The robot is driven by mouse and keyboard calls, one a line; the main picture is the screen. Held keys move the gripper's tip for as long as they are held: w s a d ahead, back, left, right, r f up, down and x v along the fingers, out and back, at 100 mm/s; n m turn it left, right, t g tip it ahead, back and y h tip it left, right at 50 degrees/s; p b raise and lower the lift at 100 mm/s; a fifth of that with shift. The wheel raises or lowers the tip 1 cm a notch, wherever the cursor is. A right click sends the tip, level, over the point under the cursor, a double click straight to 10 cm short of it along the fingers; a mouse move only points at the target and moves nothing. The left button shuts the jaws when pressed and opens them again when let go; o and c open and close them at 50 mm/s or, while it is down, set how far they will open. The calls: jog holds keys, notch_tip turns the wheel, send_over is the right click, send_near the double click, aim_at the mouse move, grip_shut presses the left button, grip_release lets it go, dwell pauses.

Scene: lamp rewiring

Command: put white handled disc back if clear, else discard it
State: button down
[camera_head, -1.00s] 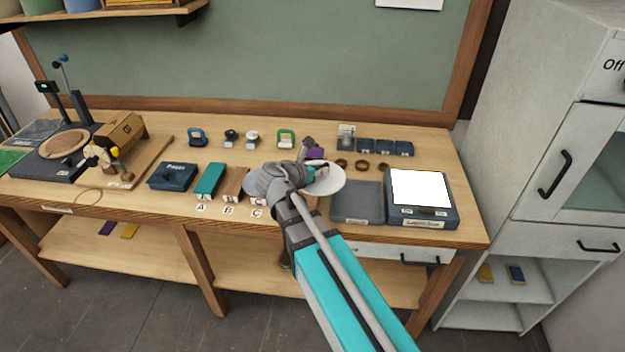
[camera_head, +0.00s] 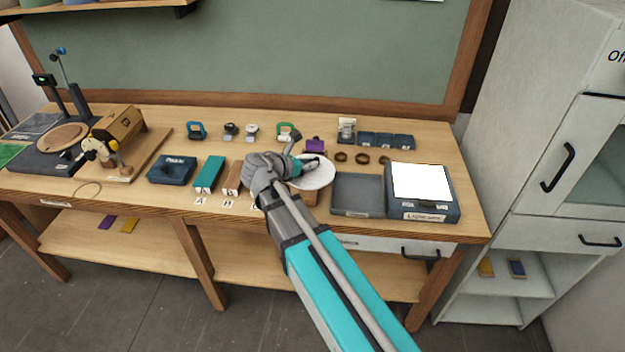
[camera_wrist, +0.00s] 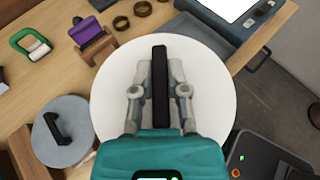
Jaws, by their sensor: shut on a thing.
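The white disc (camera_head: 322,176) is held above the right half of the workbench, left of the open grey tray. In the wrist view the white disc (camera_wrist: 215,95) fills the middle, with a black bar handle (camera_wrist: 160,70) across it. My gripper (camera_wrist: 160,85) has its fingers on both sides of this handle, shut on it. In the head view my gripper (camera_head: 303,168) reaches over the disc and hides part of it. Whether the disc's face is clear or marked underneath cannot be seen.
An open grey tray (camera_head: 357,181) and a light box with a glowing white panel (camera_head: 421,181) stand to the right. A grey disc with black handle (camera_wrist: 62,130), a purple item (camera_wrist: 92,38) and a green-framed item (camera_wrist: 30,46) lie left of the disc. Dark rings (camera_wrist: 143,8) lie behind.

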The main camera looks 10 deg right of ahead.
jog(key=shift+a+f+m+g+h+b, duration=0.1)
jog(key=shift+a+m+g+h, duration=0.05)
jog(key=shift+a, duration=0.45)
jog(key=shift+a+f+m+g+h+b, duration=0.1)
jog(key=shift+a+f+m+g, duration=0.1)
jog(key=shift+a, duration=0.45)
jog(key=shift+a+f+m+g+h+b, duration=0.1)
jog(key=shift+a+m+g+h, duration=0.05)
jog(key=shift+a, duration=0.45)
jog(key=w+d+f+b, duration=0.2)
jog(key=w, duration=0.1)
jog(key=w+d+f+b, duration=0.1)
jog(key=w+f+b, duration=0.2)
jog(key=w, duration=0.1)
jog(key=w+d+f+b, duration=0.2)
jog(key=w+f+b, duration=0.1)
jog(key=w, duration=0.1)
jog(key=shift+d+f, duration=0.15)
jog(key=shift+d, duration=0.2)
jog(key=shift+w+d+f+b, duration=0.25)
jog(key=shift+w+f+b, duration=0.1)
jog(key=shift+b, duration=0.15)
jog(key=shift+f, duration=0.1)
